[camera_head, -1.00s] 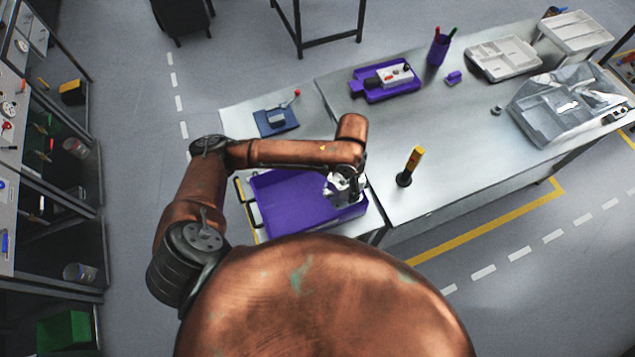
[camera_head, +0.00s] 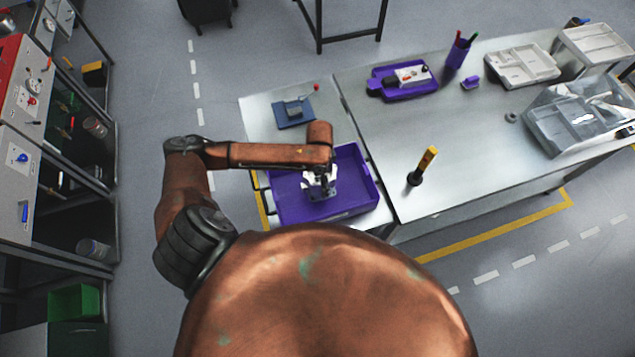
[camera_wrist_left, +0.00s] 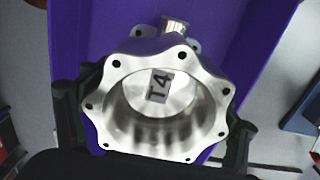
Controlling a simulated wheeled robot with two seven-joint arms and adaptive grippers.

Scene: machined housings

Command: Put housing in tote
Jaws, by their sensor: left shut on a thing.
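The housing (camera_wrist_left: 160,103) is a silver machined part with a scalloped, bolt-holed flange, a round hollow and a "T4" label inside. In the wrist view it sits between the two dark fingers of my left gripper (camera_wrist_left: 155,125), which is shut on it. The purple tote (camera_head: 350,175) lies on the left part of the bench. In the head view my left gripper (camera_head: 320,185) is over the tote, and the housing is mostly hidden there. The wrist view shows the purple tote (camera_wrist_left: 85,30) behind the housing; I cannot tell whether they touch. My right gripper is out of view.
A blue fixture (camera_head: 293,112) with a red-tipped lever stands behind the tote. A yellow-and-black upright tool (camera_head: 423,165) stands right of it. A purple tray (camera_head: 403,82), pen cup (camera_head: 458,55) and grey trays (camera_head: 522,66) are farther back. The mid-bench is mostly clear.

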